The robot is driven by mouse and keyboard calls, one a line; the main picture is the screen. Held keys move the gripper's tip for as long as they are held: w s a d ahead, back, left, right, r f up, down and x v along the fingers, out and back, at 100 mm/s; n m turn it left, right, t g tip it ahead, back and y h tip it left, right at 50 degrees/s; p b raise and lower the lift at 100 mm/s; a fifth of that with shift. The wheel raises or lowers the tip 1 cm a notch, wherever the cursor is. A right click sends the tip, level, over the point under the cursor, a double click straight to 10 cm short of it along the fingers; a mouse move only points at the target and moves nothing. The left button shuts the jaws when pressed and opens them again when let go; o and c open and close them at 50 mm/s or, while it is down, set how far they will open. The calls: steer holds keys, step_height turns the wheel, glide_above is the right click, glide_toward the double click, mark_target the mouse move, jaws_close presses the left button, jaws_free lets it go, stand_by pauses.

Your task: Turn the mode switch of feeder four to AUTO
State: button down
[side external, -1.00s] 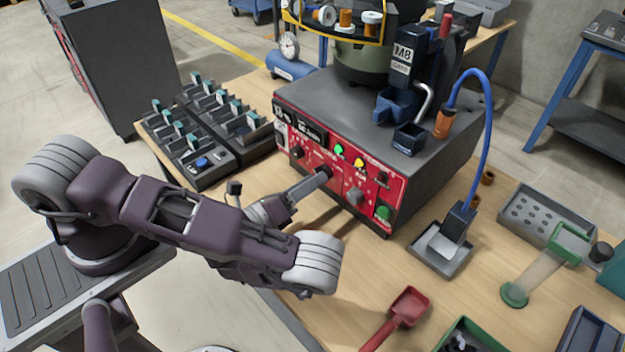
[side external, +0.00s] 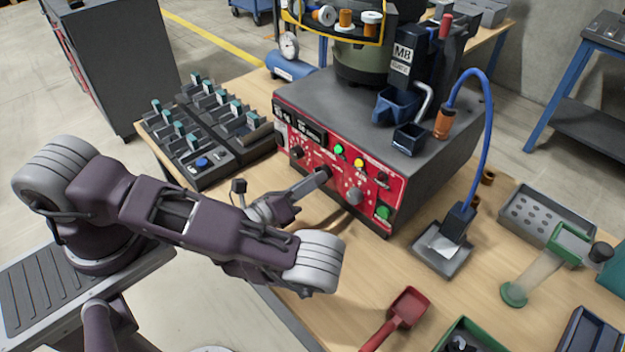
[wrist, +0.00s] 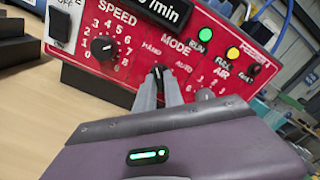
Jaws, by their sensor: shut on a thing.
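The red control panel (side external: 345,175) of the grey feeder faces my arm. In the wrist view the panel (wrist: 120,60) reads SPEED, MODE and AIR, with what looks like FEEDER 4 at its right. The mode switch (wrist: 158,72) is a small black knob under MODE, with HAND at its upper left and AUTO at its right. My gripper (wrist: 159,80) is shut on this knob, one finger on each side. The knob looks near upright in the picture; its exact pointer setting is hard to tell. In the side view my gripper (side external: 324,174) reaches the panel and hides the knob.
The speed knob (wrist: 104,47) is left of my fingers. A green light (wrist: 205,34) and a yellow light (wrist: 233,53) are lit at the right. The air knob (side external: 355,195) is close by. A red scoop (side external: 405,308) lies on the table in front; black bin racks (side external: 205,165) stand at the left.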

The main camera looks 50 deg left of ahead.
steer(key=shift+a+m, duration=0.1)
steer(key=shift+m, duration=8.5)
steer(key=c, duration=1.4)
jaws_free()
steer(key=shift+c, duration=0.2)
steer(key=s, duration=0.7)
